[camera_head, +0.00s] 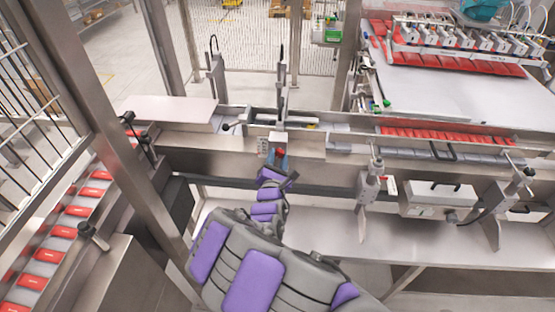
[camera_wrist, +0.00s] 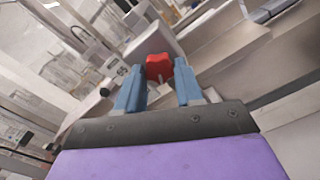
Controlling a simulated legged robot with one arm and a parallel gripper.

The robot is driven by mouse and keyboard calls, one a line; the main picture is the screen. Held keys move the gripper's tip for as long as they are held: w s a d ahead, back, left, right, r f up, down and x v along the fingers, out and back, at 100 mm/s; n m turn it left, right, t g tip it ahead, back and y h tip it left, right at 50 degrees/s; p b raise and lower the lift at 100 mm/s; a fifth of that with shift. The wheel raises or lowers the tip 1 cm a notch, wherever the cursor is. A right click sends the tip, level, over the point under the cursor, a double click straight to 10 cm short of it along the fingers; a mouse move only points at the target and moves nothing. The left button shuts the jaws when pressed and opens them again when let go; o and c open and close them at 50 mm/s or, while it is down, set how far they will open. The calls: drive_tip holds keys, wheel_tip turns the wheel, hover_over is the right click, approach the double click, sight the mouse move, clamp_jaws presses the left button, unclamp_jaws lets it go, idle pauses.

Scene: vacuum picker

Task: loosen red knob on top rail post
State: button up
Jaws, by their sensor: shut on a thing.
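The red knob (camera_wrist: 159,67) sits on a grey metal block of the top rail post (camera_wrist: 152,40) in the wrist view. In the head view the knob (camera_head: 280,152) is a small red spot on the rail, at the tip of my arm. My gripper (camera_wrist: 157,80) has blue fingers on either side of the knob, shut on it. The gripper also shows in the head view (camera_head: 277,160). The finger contact is partly hidden by the fingers. The post (camera_head: 282,90) rises behind the rail in the head view.
A conveyor with red packs (camera_head: 62,232) runs at the left beside a metal frame post (camera_head: 110,110). A row of suction pickers (camera_head: 470,40) stands at the back right. A grey box with a handle (camera_head: 438,197) and a clamp post (camera_head: 370,185) stand right of my arm.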

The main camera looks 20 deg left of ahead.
drive_tip(key=o, duration=0.8)
drive_tip(key=shift+a+f, duration=0.1)
drive_tip(key=shift+f, duration=0.3)
drive_tip(key=shift+o, duration=1.2)
drive_tip(key=shift+a+r, duration=0.1)
drive_tip(key=shift+r, duration=0.1)
drive_tip(key=shift+d, duration=0.2)
drive_tip(key=p+v, duration=0.7)
drive_tip(key=v, duration=1)
drive_tip(key=shift+s+a, duration=0.15)
drive_tip(key=shift+a, duration=0.1)
